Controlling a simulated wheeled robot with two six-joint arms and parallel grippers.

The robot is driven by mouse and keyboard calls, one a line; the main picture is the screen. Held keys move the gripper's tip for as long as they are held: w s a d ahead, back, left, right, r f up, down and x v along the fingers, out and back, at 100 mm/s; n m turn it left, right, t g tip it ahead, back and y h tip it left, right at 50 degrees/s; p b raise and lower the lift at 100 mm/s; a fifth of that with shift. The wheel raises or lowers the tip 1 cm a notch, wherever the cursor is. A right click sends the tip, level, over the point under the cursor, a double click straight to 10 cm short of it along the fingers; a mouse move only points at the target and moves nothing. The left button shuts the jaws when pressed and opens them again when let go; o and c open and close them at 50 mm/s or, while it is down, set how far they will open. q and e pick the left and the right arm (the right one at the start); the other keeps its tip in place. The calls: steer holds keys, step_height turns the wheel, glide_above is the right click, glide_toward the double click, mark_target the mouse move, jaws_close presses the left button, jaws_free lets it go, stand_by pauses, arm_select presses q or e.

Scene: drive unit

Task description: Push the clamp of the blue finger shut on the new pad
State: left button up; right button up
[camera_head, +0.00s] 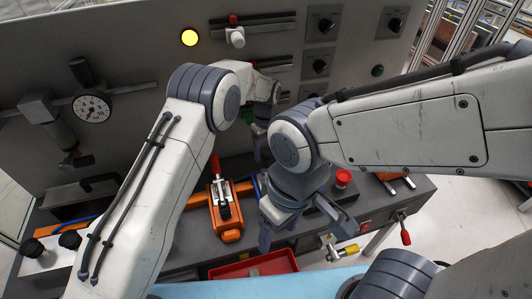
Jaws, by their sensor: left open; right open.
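A small blue piece (262,183) shows on the bench between my arms; I cannot tell whether it is the blue finger, as my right gripper covers most of it. I cannot make out its clamp or the new pad.
A grey panel (140,45) with knobs, a lit yellow lamp (189,37) and a gauge (92,107) stands behind the bench. A red button (343,177) is right of my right gripper.

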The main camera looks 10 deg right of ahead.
arm_select(q)
steer(key=shift+f+p, duration=0.35)
steer(key=shift+f, duration=1.15)
jaws_close()
